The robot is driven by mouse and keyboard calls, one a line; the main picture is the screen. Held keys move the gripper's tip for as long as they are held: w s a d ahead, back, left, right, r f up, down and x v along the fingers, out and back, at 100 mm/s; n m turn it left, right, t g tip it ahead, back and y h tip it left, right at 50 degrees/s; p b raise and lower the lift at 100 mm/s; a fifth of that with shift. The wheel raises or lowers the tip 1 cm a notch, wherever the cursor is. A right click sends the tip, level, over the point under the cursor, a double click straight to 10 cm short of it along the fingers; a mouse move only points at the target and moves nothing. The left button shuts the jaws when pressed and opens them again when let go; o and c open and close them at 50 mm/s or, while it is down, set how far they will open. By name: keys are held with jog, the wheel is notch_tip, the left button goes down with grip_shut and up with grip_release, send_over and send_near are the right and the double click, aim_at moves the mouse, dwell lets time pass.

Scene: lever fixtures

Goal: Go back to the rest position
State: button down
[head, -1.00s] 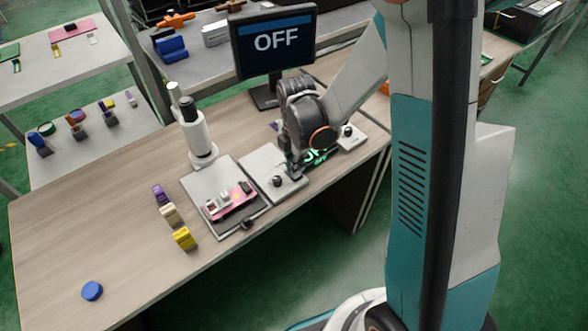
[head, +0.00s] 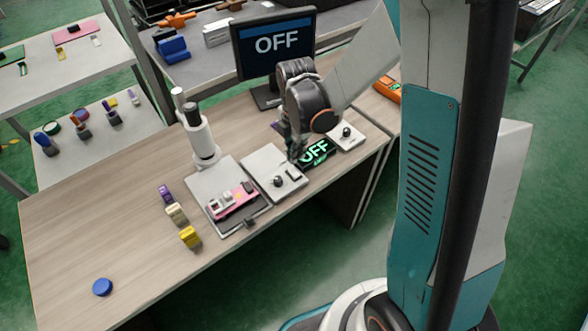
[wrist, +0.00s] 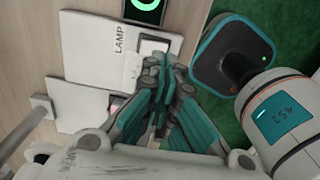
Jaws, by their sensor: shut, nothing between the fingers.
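My gripper (head: 297,152) hangs above the table by the lever fixtures, fingers pointing down. It is shut and empty; in the wrist view its teal-sided fingers (wrist: 168,72) come together near a white plate marked LAMP (wrist: 118,45). In the head view a white lever plate (head: 262,165) with a dark knob (head: 278,181) lies just left of and below the gripper. A second small plate with a dark knob (head: 346,132) lies to the right. A small green-lit display (head: 315,151) reads OFF.
A monitor (head: 275,43) showing OFF stands behind the gripper. A white microscope-like post (head: 198,135), a plate with a pink board (head: 232,203), small purple, cream and yellow blocks (head: 190,237) and a blue disc (head: 103,287) are to the left. The table's front left is mostly clear.

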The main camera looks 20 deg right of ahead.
dwell(0.3)
jog(key=s+r+m+t, duration=0.3)
jog(key=s+r+m, duration=0.4)
jog(key=r+m, duration=0.3)
jog(key=s+r+m+t, duration=0.4)
jog(key=s+r+m, duration=0.4)
jog(key=m, duration=0.3)
jog(key=shift+r+m, duration=0.3)
jog(key=shift+r, duration=0.6)
